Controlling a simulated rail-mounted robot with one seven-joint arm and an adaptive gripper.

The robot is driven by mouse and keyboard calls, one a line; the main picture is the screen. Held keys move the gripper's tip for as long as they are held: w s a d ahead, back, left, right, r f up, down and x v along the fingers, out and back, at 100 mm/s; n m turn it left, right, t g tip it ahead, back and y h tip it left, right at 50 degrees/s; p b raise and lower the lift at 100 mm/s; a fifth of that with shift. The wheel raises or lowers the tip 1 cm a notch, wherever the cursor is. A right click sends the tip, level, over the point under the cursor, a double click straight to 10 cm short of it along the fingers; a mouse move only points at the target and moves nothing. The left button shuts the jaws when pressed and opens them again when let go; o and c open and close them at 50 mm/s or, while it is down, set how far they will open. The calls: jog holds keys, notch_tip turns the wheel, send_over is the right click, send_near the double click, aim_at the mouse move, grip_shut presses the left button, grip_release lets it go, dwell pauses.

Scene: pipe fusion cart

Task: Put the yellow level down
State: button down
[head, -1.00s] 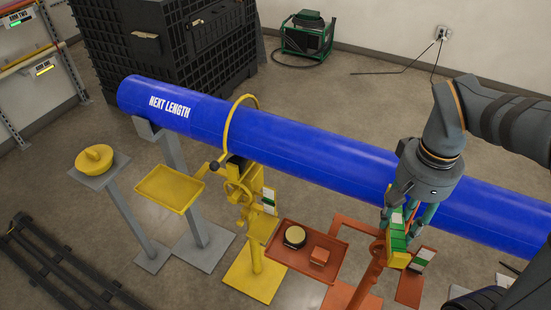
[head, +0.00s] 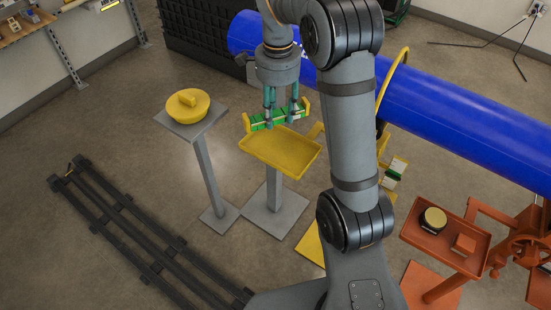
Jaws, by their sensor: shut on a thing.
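My gripper (head: 281,119) points down and is shut on the level (head: 257,123), a long piece with green faces and yellow ends. The fingers cover part of its middle. The level lies across the picture, tilted slightly up to the right, at the far edge of the yellow tray (head: 280,153). I cannot tell whether it touches the tray or hangs above it. The tray looks empty and stands on a grey post.
The blue pipe (head: 460,120) runs behind and to the right. An orange tray (head: 446,236) holds a round item and a block. A dark rack (head: 140,235) lies on the floor.

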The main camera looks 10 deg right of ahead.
jog(key=w+d+f+m+b, duration=0.25)
jog(key=w+f+m, duration=0.25)
jog(key=f+m, duration=0.25)
send_over(280, 150)
jog(key=shift+n, duration=0.25)
notch_tip(280, 150, down, 6)
jog(key=shift+r, duration=0.2)
jog(key=shift+f, duration=2.05)
jog(key=shift+f, duration=0.1)
jog(key=shift+f+b, duration=0.15)
jog(key=shift+b, duration=0.3)
jog(key=c, duration=1.1)
grip_release()
notch_tip(280, 150, up, 12)
jog(key=p, duration=0.1)
jog(key=shift+r, duration=0.25)
